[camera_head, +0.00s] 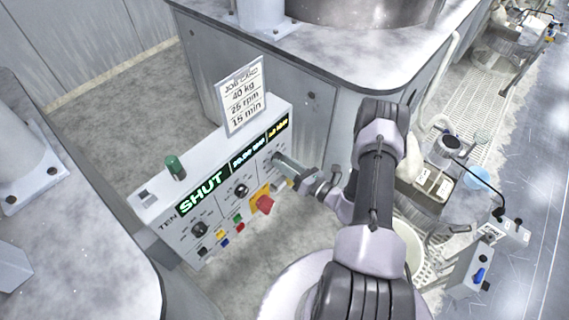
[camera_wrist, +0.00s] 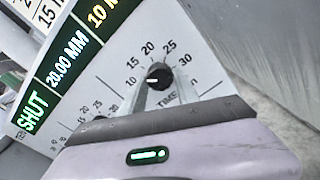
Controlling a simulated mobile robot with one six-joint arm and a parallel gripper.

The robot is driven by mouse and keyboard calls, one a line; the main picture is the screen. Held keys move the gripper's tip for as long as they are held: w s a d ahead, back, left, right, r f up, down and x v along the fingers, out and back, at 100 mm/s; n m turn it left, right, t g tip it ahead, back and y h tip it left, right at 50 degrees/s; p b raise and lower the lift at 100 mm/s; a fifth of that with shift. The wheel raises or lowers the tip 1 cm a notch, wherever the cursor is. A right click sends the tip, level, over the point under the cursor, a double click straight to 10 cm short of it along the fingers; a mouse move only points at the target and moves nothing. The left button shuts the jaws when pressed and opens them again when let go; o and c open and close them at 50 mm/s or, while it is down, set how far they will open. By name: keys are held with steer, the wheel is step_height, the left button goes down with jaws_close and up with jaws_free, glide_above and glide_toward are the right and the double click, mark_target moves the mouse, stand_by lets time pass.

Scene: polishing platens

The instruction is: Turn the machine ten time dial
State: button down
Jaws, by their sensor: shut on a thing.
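The machine ten panel (camera_head: 175,213) is a light grey sloped box with a dark display strip. Its time dial (camera_wrist: 158,75) is a round black knob at the panel's right end, with a scale reading 10, 15, 20, 25, 30 and the word TIME below. The knob's white mark points left, toward the 10 side. My gripper (camera_head: 279,160) reaches in from the right and is shut on the time dial; in the wrist view its fingers (camera_wrist: 156,92) meet the knob's lower part. In the head view the gripper hides the dial.
A job card (camera_head: 244,97) above reads 40 kg, 25 rpm, 15 min. Left of the gripper are two other dials (camera_head: 240,190), a red knob (camera_head: 264,204) on yellow, and small coloured buttons (camera_head: 222,236).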

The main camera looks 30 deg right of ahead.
steer(key=m, duration=0.5)
steer(key=shift+m, duration=0.3)
steer(key=shift+a, duration=0.1)
stand_by(0.4)
steer(key=c, duration=0.9)
jaws_free()
steer(key=p+v, duration=0.2)
steer(key=v, duration=1.5)
steer(key=shift+s+p, duration=0.25)
steer(key=shift+p, duration=0.1)
steer(key=shift+r, duration=0.1)
